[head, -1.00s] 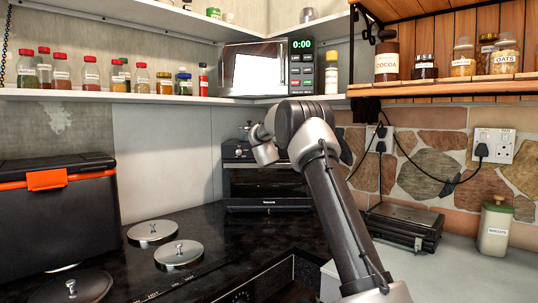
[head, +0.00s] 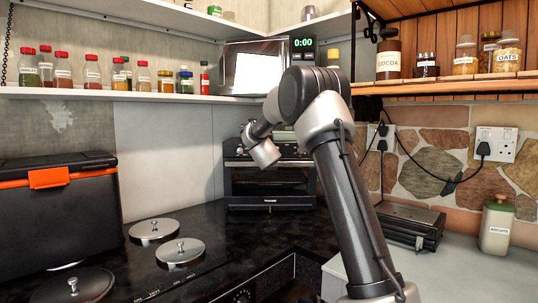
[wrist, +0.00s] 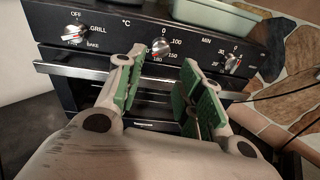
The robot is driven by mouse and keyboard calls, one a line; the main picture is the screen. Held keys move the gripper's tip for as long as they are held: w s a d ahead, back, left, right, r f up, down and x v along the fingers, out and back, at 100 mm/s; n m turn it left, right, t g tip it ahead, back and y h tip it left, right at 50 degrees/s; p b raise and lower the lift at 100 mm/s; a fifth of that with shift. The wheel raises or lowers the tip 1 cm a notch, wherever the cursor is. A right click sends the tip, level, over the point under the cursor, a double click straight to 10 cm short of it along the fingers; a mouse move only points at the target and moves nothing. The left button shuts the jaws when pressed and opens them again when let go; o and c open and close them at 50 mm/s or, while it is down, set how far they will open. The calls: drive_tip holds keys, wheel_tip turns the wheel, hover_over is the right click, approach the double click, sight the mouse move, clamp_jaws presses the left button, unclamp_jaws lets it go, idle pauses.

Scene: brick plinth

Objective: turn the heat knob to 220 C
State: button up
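The oven (head: 270,182) is black with a glass door and stands in the corner on the dark counter. In the wrist view, its front panel (wrist: 115,31) carries three silver knobs. The heat knob (wrist: 160,46) is the middle one, under the °C scale, with 0, 100, 150 and 180 readable around it. Red shows on its lower part, but its exact setting is too small to read. My gripper (wrist: 160,75) is open and empty. Its green-padded fingers are spread below and to either side of the heat knob in the picture, with no visible contact. My arm hides part of the oven in the head view.
The function knob (wrist: 75,33) is to the left and the minute timer knob (wrist: 233,64) to the right. A pale green dish (wrist: 225,17) sits on the oven.

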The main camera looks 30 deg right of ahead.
drive_tip(key=v, duration=0.3)
drive_tip(key=shift+s, duration=0.1)
idle(0.3)
